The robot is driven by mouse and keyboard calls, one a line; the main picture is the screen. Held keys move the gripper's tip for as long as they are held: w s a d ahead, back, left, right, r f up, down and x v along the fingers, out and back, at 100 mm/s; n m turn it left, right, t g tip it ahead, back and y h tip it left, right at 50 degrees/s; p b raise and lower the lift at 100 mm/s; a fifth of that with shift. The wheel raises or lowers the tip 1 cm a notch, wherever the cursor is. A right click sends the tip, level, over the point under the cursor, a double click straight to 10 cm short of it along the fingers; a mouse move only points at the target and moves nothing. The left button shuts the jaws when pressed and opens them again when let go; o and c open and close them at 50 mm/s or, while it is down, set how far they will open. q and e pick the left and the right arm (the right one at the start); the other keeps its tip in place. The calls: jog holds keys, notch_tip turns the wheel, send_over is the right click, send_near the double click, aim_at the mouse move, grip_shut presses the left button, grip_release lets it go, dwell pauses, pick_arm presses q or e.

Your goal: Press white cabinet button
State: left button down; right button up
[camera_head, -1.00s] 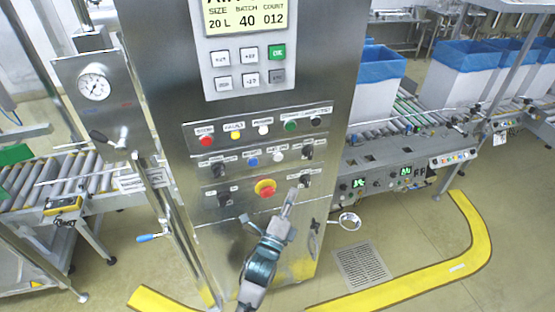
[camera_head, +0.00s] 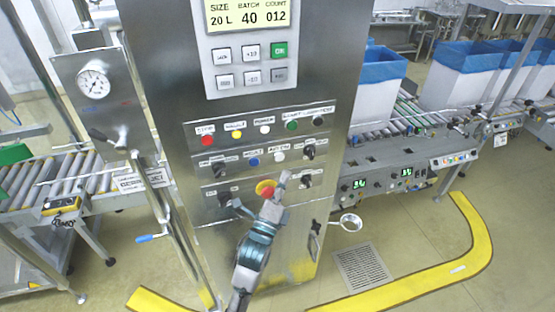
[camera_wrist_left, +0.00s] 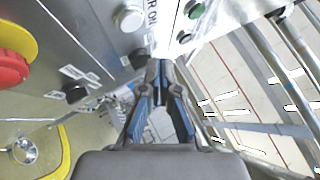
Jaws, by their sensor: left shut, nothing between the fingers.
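The steel cabinet (camera_head: 335,60) has rows of buttons on its front. One white button (camera_head: 265,129) is in the top row. Another white button (camera_head: 279,156) is in the row below, right of a blue one. My left gripper (camera_head: 283,175) is shut and empty, its tips just below the lower white button and partly in front of the red emergency stop (camera_head: 265,188). In the left wrist view the closed fingers (camera_wrist_left: 160,68) point at the panel, and a white button (camera_wrist_left: 129,18) shows up and left of them. I cannot tell whether the tips touch the panel.
A red button (camera_head: 207,141), a yellow button (camera_head: 237,134) and a green button (camera_head: 292,126) share the top row. Black knobs (camera_head: 308,152) stand close on the right. A keypad (camera_head: 249,65) is above. Roller conveyors flank the cabinet.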

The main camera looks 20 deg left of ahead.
aim_at(279, 157)
pick_arm(q)
jog(key=w, duration=0.2)
jog(key=w+a, duration=0.1)
jog(key=shift+w+a+r, duration=0.1)
jog(key=shift+w+a, duration=0.1)
jog(key=shift+w, duration=0.15)
pick_arm(e)
jog(key=shift+d+f, duration=0.1)
jog(key=shift+d, duration=0.3)
dwell(0.6)
pick_arm(q)
jog(key=shift+a, duration=0.2)
pick_arm(e)
jog(key=shift+a, duration=0.1)
